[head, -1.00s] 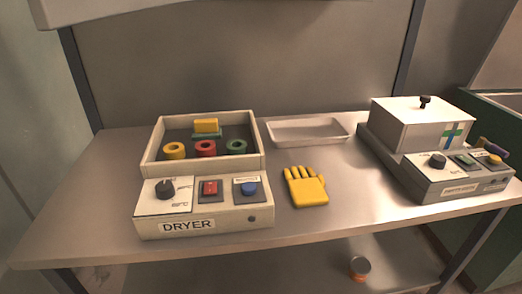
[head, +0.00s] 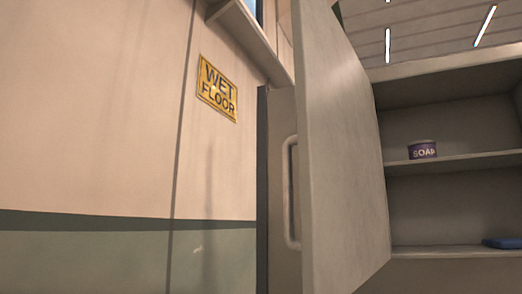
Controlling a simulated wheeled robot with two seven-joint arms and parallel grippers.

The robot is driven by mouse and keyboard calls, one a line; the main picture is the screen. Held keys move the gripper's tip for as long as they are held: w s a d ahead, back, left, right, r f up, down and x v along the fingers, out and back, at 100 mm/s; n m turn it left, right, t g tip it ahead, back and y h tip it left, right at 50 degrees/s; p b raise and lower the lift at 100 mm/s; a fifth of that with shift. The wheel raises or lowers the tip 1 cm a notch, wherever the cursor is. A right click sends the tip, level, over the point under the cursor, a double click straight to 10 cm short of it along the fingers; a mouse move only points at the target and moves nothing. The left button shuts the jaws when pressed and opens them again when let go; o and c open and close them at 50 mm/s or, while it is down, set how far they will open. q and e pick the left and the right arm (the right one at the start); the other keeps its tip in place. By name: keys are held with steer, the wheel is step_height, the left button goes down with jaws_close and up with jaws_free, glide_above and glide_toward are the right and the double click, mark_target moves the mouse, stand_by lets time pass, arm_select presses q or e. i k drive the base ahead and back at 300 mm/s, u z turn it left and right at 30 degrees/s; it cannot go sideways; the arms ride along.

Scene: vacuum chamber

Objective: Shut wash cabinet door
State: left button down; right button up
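The wash cabinet (head: 455,68) is at the right of the head view, with its front open and its shelves showing. Its door (head: 342,160) stands swung wide open at the cabinet's left side, seen at a steep angle. A long vertical handle (head: 290,195) is on the door's left face. A purple soap tin (head: 422,150) stands on the middle shelf. A blue item (head: 503,243) lies on the lower shelf at the right edge. Neither of my grippers is in view.
A wall with a yellow wet floor sign (head: 217,88) runs along the left. A grey upright panel (head: 275,190) stands behind the door's handle. The floor is out of view.

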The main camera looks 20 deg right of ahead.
mark_target(345, 240)
steer(key=u, duration=1.1)
steer(key=i, duration=1.45)
steer(key=z, duration=3.8)
steer(key=k, duration=0.35)
steer(key=u, duration=0.1)
